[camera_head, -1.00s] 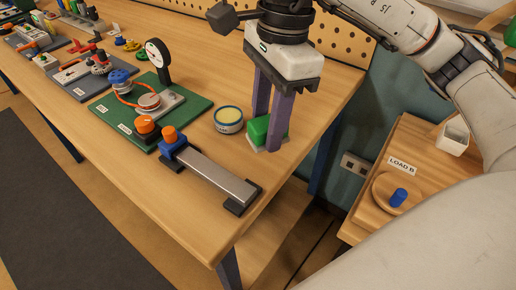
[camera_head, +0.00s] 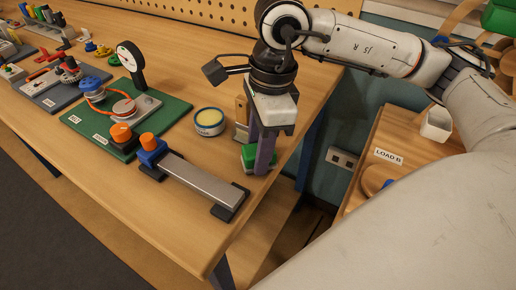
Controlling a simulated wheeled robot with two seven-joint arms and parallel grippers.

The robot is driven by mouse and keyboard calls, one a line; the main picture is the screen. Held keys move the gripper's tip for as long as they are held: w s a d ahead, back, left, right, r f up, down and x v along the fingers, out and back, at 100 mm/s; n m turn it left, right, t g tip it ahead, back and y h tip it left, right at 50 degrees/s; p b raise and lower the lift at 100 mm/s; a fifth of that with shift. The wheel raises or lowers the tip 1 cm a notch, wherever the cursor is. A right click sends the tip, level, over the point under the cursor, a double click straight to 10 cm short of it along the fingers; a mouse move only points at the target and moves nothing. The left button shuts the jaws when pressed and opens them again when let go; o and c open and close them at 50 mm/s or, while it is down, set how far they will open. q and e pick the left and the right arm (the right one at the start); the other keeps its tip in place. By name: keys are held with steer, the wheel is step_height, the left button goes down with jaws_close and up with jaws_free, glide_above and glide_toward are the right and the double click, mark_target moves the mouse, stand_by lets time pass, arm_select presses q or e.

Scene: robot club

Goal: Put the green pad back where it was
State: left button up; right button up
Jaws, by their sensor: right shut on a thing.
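The green pad (camera_head: 250,153) has a pale underside. It is at the right end of the workbench, close to the bench's right edge. My right gripper (camera_head: 263,168) comes down from above with purple fingers and is shut on the pad. The fingers hide part of the pad. I cannot tell whether the pad touches the bench top or is just above it. My left gripper is not in view.
A small wooden block (camera_head: 241,109) stands just behind the pad. A round tin (camera_head: 209,121) is to its left. A metal bar (camera_head: 200,180) with a blue-and-orange end lies in front. A green board (camera_head: 180,108) with a gauge is further left.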

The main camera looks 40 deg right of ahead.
steer(key=shift+f+b, duration=0.25)
steer(key=shift+b, duration=0.05)
steer(key=o, duration=0.7)
steer(key=shift+r, duration=0.15)
steer(key=r, duration=0.4)
steer(key=d+r+p, duration=0.1)
steer(key=r, duration=0.7)
steer(key=shift+s+d+r, duration=0.1)
steer(key=shift+s+d, duration=0.05)
steer(key=shift+s, duration=0.1)
